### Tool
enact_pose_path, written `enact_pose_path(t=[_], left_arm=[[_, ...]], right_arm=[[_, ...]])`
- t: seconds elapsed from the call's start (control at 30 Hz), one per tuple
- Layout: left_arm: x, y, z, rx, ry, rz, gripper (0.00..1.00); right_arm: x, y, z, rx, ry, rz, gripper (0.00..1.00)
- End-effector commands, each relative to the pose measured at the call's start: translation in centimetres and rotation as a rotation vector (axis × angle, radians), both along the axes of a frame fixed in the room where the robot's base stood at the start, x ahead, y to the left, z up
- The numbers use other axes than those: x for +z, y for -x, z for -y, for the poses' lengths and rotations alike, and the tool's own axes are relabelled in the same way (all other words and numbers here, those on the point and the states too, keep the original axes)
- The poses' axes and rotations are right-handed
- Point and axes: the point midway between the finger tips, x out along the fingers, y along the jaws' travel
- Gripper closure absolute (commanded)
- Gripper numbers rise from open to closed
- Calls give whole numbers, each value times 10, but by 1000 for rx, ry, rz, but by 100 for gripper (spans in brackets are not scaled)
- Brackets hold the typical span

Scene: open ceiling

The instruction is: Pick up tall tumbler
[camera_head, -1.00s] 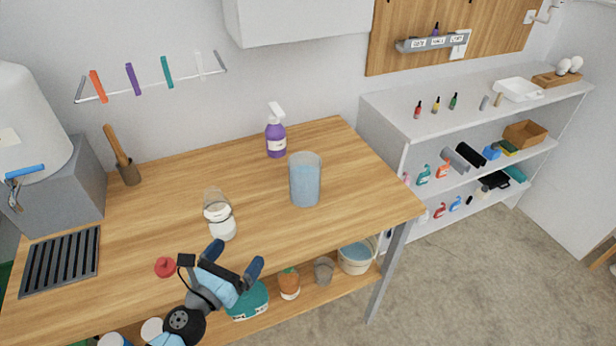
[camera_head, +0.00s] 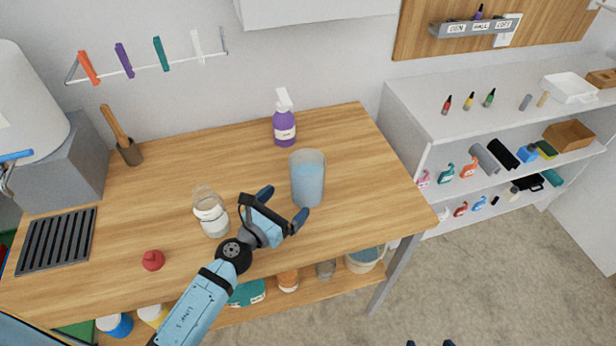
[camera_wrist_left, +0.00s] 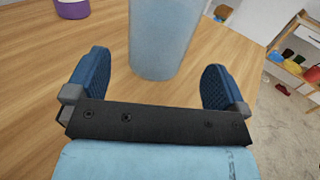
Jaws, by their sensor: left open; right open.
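The tall tumbler (camera_head: 308,180) is a translucent blue cylinder, upright on the wooden workbench near its right end. My left gripper (camera_head: 283,206) is open and empty just in front of it, low over the bench. In the left wrist view the tumbler (camera_wrist_left: 164,42) shows in the gap between the two blue fingers (camera_wrist_left: 158,78), with its upper part cut off by the frame. I cannot tell whether a finger touches it. Two dark tips of my right gripper (camera_head: 430,343) show at the bottom edge of the head view, apart and far from the tumbler.
A glass jar (camera_head: 212,215) with white contents stands left of my left gripper. A purple spray bottle (camera_head: 284,120) stands behind the tumbler. A red object (camera_head: 153,260) lies near the front edge. The bench (camera_head: 375,190) is clear right of the tumbler.

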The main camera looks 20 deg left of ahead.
Motion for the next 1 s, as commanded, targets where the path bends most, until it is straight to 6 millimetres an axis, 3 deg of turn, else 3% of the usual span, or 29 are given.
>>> enact_pose_path(t=[0.6,0.9,1.0], left_arm=[[1,-68,25,2,0,1,0],[0,-73,27,1,-1,-1,0],[0,-73,27,1,-1,-1,21]], right_arm=[[17,-7,5,-5,5,17,24],[17,-7,4,-4,4,17,24],[16,-6,4,-3,4,15,24]])
